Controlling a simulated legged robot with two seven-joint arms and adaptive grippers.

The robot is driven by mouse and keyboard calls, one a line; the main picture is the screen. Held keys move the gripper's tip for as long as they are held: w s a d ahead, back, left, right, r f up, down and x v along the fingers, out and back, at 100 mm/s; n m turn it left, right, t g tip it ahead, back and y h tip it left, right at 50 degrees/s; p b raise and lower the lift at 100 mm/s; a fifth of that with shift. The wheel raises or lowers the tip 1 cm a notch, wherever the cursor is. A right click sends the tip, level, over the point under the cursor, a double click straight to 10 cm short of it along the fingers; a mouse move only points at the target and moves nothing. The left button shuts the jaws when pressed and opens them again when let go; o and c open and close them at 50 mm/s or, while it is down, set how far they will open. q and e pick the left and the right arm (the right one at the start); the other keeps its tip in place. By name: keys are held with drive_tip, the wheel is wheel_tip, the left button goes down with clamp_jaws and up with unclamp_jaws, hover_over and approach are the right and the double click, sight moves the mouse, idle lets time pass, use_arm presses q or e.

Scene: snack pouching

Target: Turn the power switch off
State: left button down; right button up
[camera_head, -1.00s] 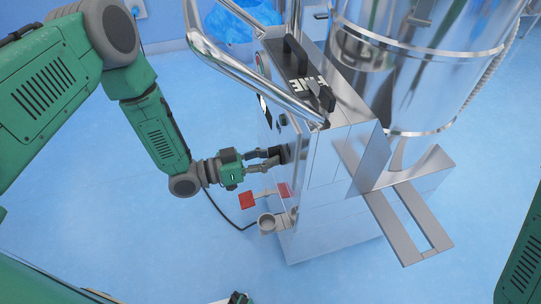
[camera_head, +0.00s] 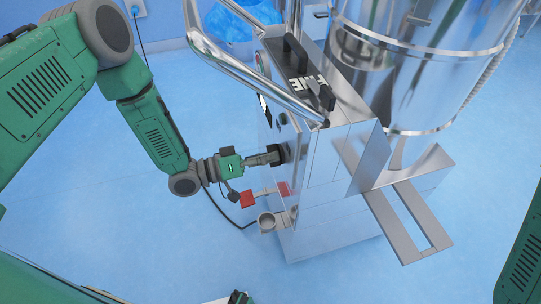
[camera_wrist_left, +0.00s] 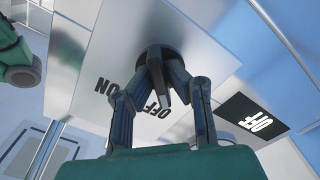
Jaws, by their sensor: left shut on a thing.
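The power switch is a black round knob (camera_head: 280,153) on the left side panel of the steel machine (camera_head: 325,205). The knob also shows in the left wrist view (camera_wrist_left: 160,52), with "ON" and "OFF" (camera_wrist_left: 157,108) printed beside it on the panel. My left gripper (camera_head: 274,155) is shut on the knob. My right gripper is not seen.
Below the gripper are a red part (camera_head: 247,199) and a small metal cup (camera_head: 267,222). A bent steel rail (camera_head: 235,68) passes above.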

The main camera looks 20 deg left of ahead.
use_arm(q)
drive_tip(key=shift+s+a+f, duration=0.1)
drive_tip(key=shift+s+f, duration=0.05)
drive_tip(key=shift+f, duration=0.15)
drive_tip(key=c, duration=1.6)
unclamp_jaws()
drive_tip(key=shift+r, duration=0.15)
drive_tip(key=v, duration=1.2)
